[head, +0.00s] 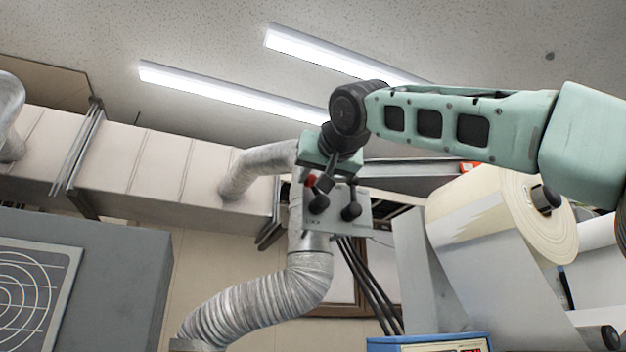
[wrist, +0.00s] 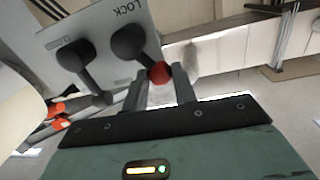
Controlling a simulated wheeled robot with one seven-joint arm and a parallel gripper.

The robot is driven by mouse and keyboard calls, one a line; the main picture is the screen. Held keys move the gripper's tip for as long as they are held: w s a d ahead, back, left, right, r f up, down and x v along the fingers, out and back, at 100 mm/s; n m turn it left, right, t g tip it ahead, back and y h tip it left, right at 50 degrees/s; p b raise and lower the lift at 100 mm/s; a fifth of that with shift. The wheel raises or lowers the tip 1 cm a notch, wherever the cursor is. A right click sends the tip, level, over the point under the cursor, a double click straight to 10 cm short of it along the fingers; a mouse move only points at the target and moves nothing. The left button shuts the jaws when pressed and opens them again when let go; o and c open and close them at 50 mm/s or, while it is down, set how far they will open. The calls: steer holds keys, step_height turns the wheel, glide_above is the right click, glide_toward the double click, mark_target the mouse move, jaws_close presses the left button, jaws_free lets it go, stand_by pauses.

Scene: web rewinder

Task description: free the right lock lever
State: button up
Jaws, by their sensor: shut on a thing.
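A grey plate (wrist: 97,22) with upside-down LOCK lettering bears two dark levers in the wrist view. The lever by the lettering (wrist: 130,43) runs from a round black hub to a red knob (wrist: 159,72). My gripper (wrist: 159,78) has its two fingers on either side of that knob and is shut on it. The second lever (wrist: 76,56) is beside it, untouched, and ends in a dark tip. In the head view my gripper (head: 318,184) reaches down to the plate (head: 337,216), and the red knob (head: 310,180) shows beside its fingers.
A silver duct (head: 262,298) curves just below and left of the plate. Dark cables (head: 368,280) hang beneath it. A large paper roll (head: 497,215) stands at the right, under my arm. A grey cabinet (head: 100,280) fills the lower left. Open space lies above, toward the ceiling.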

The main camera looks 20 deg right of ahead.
steer(key=shift+f, duration=0.1)
steer(key=o, duration=1)
steer(key=shift+s, duration=0.1)
steer(key=s+a+b, duration=0.1)
steer(key=s+b, duration=0.4)
steer(key=s, duration=1.2)
steer(key=shift+r+b, duration=0.25)
steer(key=shift+b, duration=0.05)
steer(key=shift+s, duration=0.1)
